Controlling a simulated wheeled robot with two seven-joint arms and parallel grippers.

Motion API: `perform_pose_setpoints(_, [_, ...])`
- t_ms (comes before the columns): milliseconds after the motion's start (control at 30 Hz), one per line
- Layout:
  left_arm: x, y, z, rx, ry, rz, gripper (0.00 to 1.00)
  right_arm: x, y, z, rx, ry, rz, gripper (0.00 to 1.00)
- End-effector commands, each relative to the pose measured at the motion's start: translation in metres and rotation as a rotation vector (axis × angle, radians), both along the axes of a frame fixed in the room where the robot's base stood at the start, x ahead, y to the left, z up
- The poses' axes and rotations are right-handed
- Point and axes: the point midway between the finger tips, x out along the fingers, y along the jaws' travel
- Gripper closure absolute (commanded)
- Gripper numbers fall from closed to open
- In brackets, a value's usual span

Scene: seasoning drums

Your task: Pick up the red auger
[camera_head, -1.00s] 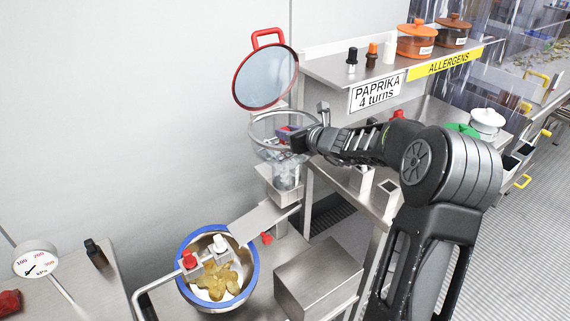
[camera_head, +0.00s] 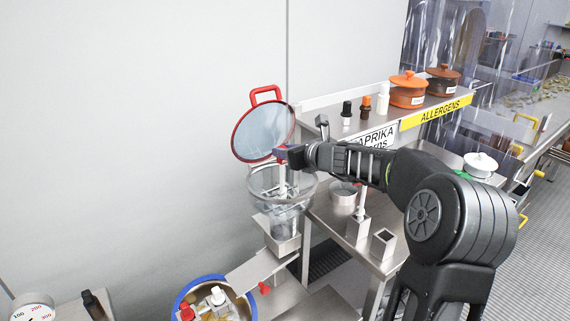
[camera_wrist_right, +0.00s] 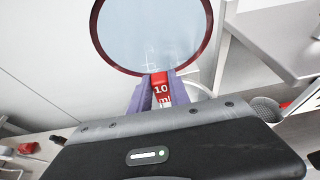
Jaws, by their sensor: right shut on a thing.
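My right gripper (camera_head: 281,153) is shut on the red auger. Its red head, marked "10 ml" (camera_wrist_right: 161,88), shows between the purple fingers in the right wrist view. In the head view a pale shaft (camera_head: 282,179) hangs below the fingers, and its lower part is inside the clear hopper (camera_head: 290,216). The gripper is above the hopper's round rim, close to the lower edge of the open lid. My left gripper is not in view.
The round red-rimmed lid (camera_head: 263,131) stands open behind the gripper. A shelf to the right carries bottles and an orange pot (camera_head: 408,91). Square metal holders (camera_head: 383,243) stand below it. A blue-rimmed bowl (camera_head: 180,297) is at the bottom.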

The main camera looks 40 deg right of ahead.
Motion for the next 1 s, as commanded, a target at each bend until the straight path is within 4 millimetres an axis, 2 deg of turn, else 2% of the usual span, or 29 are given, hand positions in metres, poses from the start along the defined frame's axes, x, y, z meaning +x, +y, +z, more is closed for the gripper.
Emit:
perform_pose_setpoints(33, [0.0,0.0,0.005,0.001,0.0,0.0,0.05,0.001,0.001,0.017,-0.004,-0.005,0.004,1.0])
perform_pose_setpoints(100, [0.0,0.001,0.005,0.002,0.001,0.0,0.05,0.001,0.001,0.032,-0.005,-0.005,0.003,1.0])
perform_pose_setpoints(600, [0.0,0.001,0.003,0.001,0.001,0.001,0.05,0.001,0.001,0.138,-0.004,-0.005,0.003,1.0])
perform_pose_setpoints(800, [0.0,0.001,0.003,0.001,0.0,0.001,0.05,0.001,0.001,0.164,-0.001,-0.003,0.001,1.0])
perform_pose_setpoints(1000, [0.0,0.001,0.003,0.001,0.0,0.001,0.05,0.0,0.0,0.17,0.001,0.0,0.0,1.0])
